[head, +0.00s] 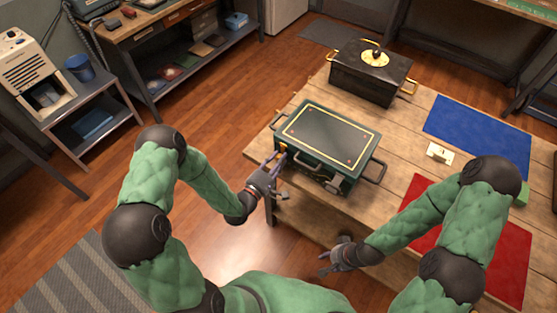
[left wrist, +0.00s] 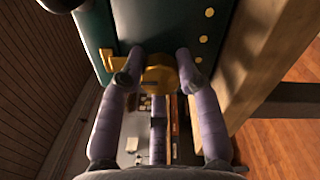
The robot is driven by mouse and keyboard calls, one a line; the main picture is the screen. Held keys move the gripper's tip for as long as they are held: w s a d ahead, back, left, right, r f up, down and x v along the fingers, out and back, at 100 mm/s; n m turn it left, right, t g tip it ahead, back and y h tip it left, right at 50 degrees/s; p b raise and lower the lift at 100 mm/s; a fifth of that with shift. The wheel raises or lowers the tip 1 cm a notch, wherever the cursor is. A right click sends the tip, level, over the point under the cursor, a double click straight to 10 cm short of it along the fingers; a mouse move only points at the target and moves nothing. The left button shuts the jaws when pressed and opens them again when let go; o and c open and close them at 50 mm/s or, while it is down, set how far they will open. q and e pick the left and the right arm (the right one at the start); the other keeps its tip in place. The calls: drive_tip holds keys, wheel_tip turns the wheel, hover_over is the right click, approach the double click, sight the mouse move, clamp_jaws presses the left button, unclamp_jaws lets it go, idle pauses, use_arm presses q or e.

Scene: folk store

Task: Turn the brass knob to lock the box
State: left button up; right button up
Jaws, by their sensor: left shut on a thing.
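A dark green box (head: 327,140) with a yellow trim line on its lid sits closed on the wooden table. It also fills the top of the left wrist view (left wrist: 145,25). The brass knob (left wrist: 158,75) is on the box's side, between the fingers of my left gripper (left wrist: 158,65). In the head view my left gripper (head: 272,168) is at the box's left front corner, shut on the knob. My right gripper (head: 326,262) hangs empty in front of the table, apart from the box; its fingers look spread.
The wooden table (head: 405,128) also holds a black box with brass handles (head: 368,72), a blue mat (head: 480,133), a red mat (head: 420,195) and a small cream block with a brass part (head: 439,153).

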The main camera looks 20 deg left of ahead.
use_arm(q)
drive_tip(key=shift+f, duration=0.15)
drive_tip(key=o, duration=1.2)
drive_tip(key=shift+c, duration=0.2)
drive_tip(key=v, duration=1.2)
